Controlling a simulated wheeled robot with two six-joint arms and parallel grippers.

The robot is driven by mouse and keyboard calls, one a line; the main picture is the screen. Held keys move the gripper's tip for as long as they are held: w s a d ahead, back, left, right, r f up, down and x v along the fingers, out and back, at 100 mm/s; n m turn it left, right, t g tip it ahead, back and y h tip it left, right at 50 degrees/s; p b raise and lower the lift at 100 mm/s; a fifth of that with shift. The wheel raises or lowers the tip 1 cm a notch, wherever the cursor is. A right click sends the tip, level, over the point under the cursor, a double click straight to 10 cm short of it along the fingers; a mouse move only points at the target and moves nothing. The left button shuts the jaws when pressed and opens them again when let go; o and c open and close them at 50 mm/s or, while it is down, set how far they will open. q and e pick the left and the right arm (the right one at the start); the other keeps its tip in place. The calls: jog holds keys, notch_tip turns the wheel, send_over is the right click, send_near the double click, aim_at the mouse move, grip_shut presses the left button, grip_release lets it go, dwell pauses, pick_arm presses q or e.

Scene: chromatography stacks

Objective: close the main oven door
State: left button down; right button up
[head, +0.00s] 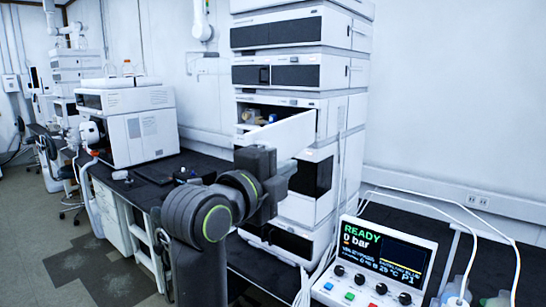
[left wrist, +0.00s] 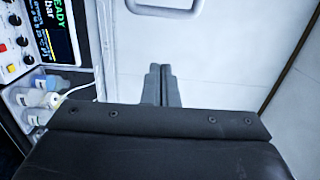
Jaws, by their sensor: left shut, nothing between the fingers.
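The oven door (head: 285,134) is a white panel that stands swung out from the middle of the tall instrument stack. Behind it the dark oven opening (head: 262,106) shows, with small parts inside. My left gripper (head: 290,170) is just below and in front of the door in the head view. In the left wrist view its fingers (left wrist: 161,84) are together and empty, in front of a white panel (left wrist: 225,75) with a loop-shaped handle (left wrist: 165,8) at the top edge. I cannot tell whether the fingers touch the panel. My right gripper is not in view.
A control box (head: 385,262) with a lit screen stands at front right, with bottles (head: 455,296) and white cables beside it. Another white instrument (head: 132,125) stands on the dark bench to the left. Upper stack modules (head: 292,30) rise above the oven.

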pick_arm(q)
jog(key=w+a+p, duration=0.1)
jog(key=w, duration=0.1)
jog(key=w+a+p, duration=0.1)
jog(key=p, duration=0.1)
jog(key=shift+w+a+f, duration=0.1)
jog(key=shift+w+a, duration=0.05)
jog(key=shift+w, duration=0.2)
jog(key=shift+a, duration=0.1)
